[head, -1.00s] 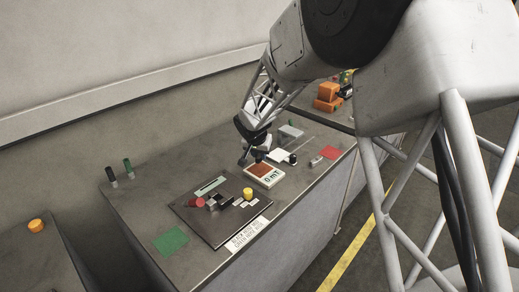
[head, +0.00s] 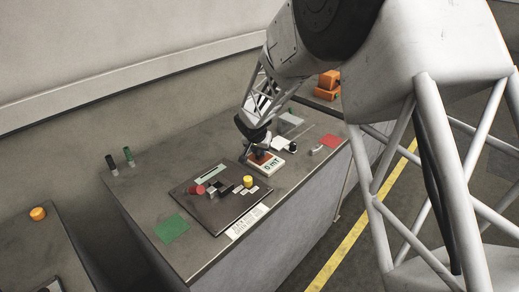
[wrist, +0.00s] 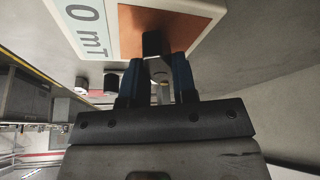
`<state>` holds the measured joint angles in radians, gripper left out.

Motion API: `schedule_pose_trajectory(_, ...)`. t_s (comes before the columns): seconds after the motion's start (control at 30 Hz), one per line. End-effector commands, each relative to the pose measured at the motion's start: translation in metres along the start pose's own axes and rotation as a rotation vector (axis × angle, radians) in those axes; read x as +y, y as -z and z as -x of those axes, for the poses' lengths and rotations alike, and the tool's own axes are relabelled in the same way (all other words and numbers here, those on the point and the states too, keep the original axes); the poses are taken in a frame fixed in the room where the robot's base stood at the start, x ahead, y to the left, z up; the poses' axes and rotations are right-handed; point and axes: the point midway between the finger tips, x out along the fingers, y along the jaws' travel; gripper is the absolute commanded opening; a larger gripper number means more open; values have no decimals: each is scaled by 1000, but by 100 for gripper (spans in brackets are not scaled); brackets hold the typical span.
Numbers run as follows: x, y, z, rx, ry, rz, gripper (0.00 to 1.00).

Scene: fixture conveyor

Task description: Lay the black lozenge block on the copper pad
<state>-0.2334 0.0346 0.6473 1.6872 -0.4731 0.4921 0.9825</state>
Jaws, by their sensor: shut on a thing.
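The copper pad (wrist: 185,22) is the orange-brown plate on a white device (head: 265,169) with a "0 mT" display. In the head view the pad (head: 269,154) is partly covered by my gripper (head: 259,154), which is low over it. In the wrist view my gripper (wrist: 157,75) has its two blue-grey fingers closed on the black lozenge block (wrist: 154,43). The block's dark end shows in front of the copper. I cannot tell whether the block touches the pad or is just above it.
A dark board with a red piece (head: 198,190), a yellow cylinder (head: 248,181) and several small blocks lies left of the device. A green patch (head: 171,228) is at front left, a red patch (head: 329,140) at right. Orange blocks (head: 327,86) stand farther back.

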Motion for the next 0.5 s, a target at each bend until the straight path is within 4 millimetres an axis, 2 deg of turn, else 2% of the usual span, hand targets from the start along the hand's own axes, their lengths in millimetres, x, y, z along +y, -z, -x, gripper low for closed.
schedule_pose_trajectory(0.5,0,-1,-3,0,0,0,1)
